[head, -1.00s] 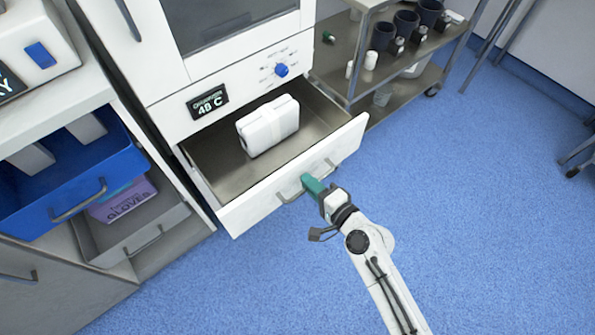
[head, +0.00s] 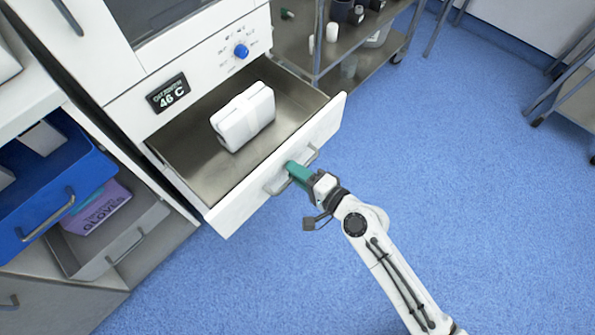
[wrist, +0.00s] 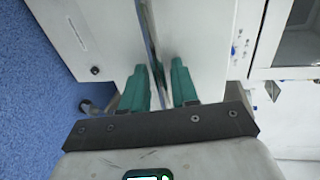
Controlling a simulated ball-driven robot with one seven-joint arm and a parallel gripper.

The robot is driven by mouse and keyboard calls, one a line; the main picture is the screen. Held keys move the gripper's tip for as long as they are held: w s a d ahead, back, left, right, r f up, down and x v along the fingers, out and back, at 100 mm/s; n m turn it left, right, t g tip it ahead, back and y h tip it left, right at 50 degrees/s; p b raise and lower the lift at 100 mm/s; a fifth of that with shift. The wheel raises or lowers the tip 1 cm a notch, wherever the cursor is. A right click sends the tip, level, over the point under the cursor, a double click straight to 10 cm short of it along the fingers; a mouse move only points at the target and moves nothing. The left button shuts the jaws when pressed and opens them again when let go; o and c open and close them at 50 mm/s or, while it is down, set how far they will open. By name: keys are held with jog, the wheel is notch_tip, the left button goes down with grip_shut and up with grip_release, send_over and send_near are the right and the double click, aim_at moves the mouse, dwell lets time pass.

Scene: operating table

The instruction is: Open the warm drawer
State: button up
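The warm drawer (head: 275,170) is pulled well out below a white cabinet panel with a display (head: 168,93) that seems to read 46 C. A white wrapped bundle (head: 243,117) lies inside it on the metal floor. My gripper (head: 293,170) is at the bar handle (head: 275,184) on the drawer's white front. The fingertips are partly hidden in the head view.
At the left, a blue drawer (head: 30,215) and a grey drawer (head: 85,262) with a purple glove box (head: 98,208) stand open. A metal cart (head: 335,70) with cups and bottles is behind at the right. The blue floor (head: 450,190) in front is clear.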

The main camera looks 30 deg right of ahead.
jog(key=b+v, duration=0.1)
jog(key=v, duration=0.9)
jog(key=shift+s, duration=0.35)
jog(key=shift+d, duration=0.15)
jog(key=s+a+f+n+g, duration=0.2)
jog(key=s+f+n+g, duration=0.2)
jog(key=n+g, duration=0.55)
jog(key=s+d+n+g+h, duration=0.4)
jog(key=s+d+n+h, duration=0.1)
jog(key=s+d, duration=0.3)
notch_tip(320, 180, up, 18)
jog(key=p, duration=1.6)
jog(key=shift+s+p, duration=0.15)
jog(key=shift+p, duration=0.2)
